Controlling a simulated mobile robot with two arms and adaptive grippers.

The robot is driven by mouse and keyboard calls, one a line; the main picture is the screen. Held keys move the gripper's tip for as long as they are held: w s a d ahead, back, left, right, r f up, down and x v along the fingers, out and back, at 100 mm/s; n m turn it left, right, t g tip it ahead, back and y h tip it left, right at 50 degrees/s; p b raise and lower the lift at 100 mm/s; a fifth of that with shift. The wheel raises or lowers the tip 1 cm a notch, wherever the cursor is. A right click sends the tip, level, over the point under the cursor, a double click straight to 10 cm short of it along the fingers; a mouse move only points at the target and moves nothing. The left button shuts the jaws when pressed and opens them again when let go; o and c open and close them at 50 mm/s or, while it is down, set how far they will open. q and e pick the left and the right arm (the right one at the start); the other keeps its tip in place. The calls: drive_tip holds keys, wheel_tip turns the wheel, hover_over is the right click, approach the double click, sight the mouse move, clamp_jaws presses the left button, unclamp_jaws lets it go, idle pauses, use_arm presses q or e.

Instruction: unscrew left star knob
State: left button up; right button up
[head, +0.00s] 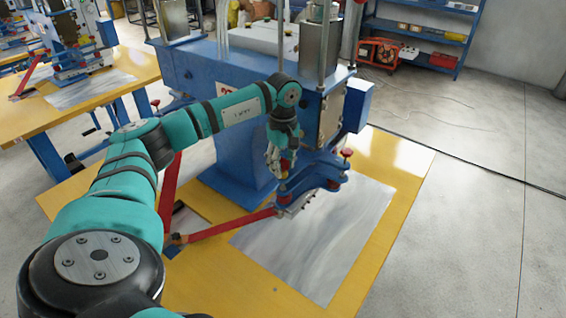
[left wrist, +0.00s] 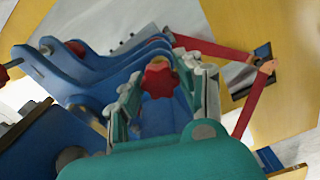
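The left star knob (left wrist: 160,81) is red and lobed, and in the left wrist view it lies between the two fingers of my left gripper (left wrist: 165,92). A gap shows between the knob and the right finger; the left finger is close to it, and I cannot tell whether it touches. In the head view my left gripper (head: 280,160) points down over the left side of the blue press head (head: 312,187), and a bit of the red knob (head: 284,164) shows at its fingers. My right gripper is in neither view.
Another red knob (head: 346,153) stands on the press head's right side. A red lever (head: 228,227) reaches left over the yellow table (head: 395,215). A metal sheet (head: 330,245) lies under the head. The blue press body (head: 235,120) stands behind my arm.

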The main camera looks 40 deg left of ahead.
use_arm(q)
drive_tip(key=shift+c, duration=1.1)
drive_tip(key=n+p, duration=0.1)
drive_tip(key=n, duration=0.3)
drive_tip(key=shift+r, duration=0.1)
drive_tip(key=n, duration=0.4)
drive_tip(key=shift+n+p, duration=0.3)
drive_tip(key=shift+p, duration=0.05)
drive_tip(key=shift+n, duration=1.2)
drive_tip(key=shift+r+p, duration=1.85)
drive_tip(key=shift+r, duration=0.65)
